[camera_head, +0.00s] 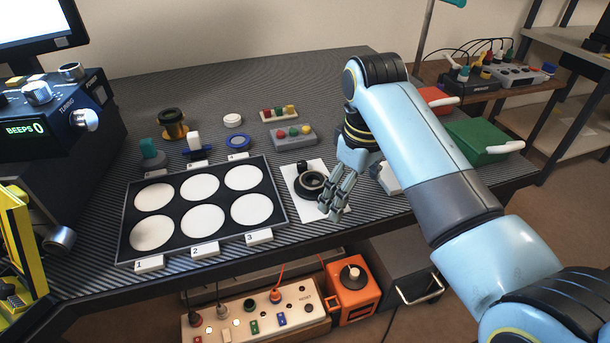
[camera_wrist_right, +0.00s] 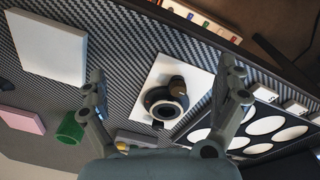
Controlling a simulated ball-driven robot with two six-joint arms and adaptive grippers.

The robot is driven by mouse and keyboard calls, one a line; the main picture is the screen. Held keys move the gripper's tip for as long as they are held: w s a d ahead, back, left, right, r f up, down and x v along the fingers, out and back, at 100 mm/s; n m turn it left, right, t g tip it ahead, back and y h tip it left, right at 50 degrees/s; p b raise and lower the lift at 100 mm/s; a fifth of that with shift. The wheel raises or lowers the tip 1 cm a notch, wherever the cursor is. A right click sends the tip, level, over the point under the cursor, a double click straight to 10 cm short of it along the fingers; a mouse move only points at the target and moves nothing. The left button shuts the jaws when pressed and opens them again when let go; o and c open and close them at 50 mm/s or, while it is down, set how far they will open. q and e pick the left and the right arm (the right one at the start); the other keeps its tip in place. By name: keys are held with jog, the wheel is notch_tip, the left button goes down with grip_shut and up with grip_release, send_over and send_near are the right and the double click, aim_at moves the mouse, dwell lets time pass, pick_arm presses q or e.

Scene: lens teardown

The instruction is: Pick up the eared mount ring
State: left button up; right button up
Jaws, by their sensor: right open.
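A black round lens part (camera_head: 310,180) sits on a white sheet (camera_head: 294,178) near the front of the table. In the right wrist view, this black part (camera_wrist_right: 165,103) shows a light ring around a dark centre and small lugs at opposite edges. It looks like the eared mount ring, but I cannot tell whether it is separate from the pieces under it. My right gripper (camera_head: 333,210) is open and empty, just right of the part in the head view. In the right wrist view its fingers (camera_wrist_right: 166,82) are spread on either side of it. My left gripper is not in view.
A black tray (camera_head: 183,222) with several white discs lies to the left. A green bin (camera_head: 478,140) stands to the right. The table's front edge is close.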

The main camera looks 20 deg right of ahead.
jog(key=w+a+r+n, duration=0.3)
jog(key=w+a+r, duration=0.3)
jog(key=w+r, duration=0.15)
jog(key=b, duration=0.1)
send_over(315, 177)
jog(key=s+a, duration=0.2)
jog(key=shift+g, duration=0.4)
jog(key=f, duration=0.5)
jog(key=shift+d, duration=0.2)
jog(key=f, duration=0.2)
jog(key=f+b, duration=0.1)
jog(key=f, duration=0.2)
jog(key=shift+s+d+f, duration=0.2)
jog(key=shift+d+f, duration=0.2)
jog(key=shift+c, duration=0.3)
jog(key=c, duration=1.3)
jog(key=shift+o, duration=0.2)
jog(key=shift+r, duration=0.15)
